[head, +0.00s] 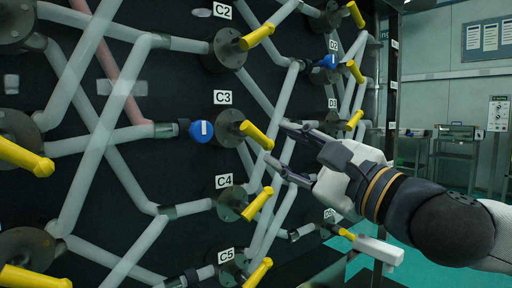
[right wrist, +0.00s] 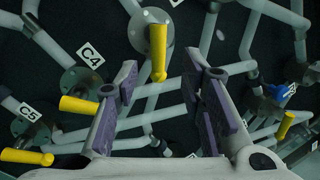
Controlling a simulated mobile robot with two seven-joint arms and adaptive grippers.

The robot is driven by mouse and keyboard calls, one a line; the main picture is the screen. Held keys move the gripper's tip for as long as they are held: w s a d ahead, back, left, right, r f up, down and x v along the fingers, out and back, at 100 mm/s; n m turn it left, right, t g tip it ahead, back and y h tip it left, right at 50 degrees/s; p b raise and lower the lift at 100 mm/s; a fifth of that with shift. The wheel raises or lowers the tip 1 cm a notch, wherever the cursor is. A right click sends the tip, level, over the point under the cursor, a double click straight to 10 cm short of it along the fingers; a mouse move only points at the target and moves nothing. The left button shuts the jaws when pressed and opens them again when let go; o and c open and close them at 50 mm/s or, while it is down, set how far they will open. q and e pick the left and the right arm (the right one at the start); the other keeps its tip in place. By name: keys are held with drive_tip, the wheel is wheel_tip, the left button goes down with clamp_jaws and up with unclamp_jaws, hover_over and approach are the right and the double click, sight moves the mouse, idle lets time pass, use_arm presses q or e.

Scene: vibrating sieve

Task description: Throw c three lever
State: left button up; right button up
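The C3 lever (head: 256,136) is a yellow handle on a grey round hub, under the white C3 label (head: 222,97). In the head view it slopes down to the right, its free end towards my right gripper (head: 277,143). In the right wrist view the yellow C3 lever (right wrist: 158,52) shows between and beyond the fingers of my right gripper (right wrist: 162,80). The fingers are open with nothing between the pads that I can see holding. Whether a fingertip touches the lever is unclear. My left gripper is not in view.
The C2 lever (head: 257,37) is above and the C4 lever (head: 258,204) and C5 lever (head: 258,272) below, all yellow. A blue valve part (head: 202,130) is left of C3. Pale pipes cross the black panel. Open floor and a bench (head: 456,150) lie at right.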

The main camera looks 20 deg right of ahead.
sight(260, 136)
drive_tip(key=x, duration=0.8)
drive_tip(key=shift+w+a+p, duration=0.1)
drive_tip(key=shift+p, duration=0.25)
drive_tip(key=shift+r, duration=0.1)
clamp_jaws()
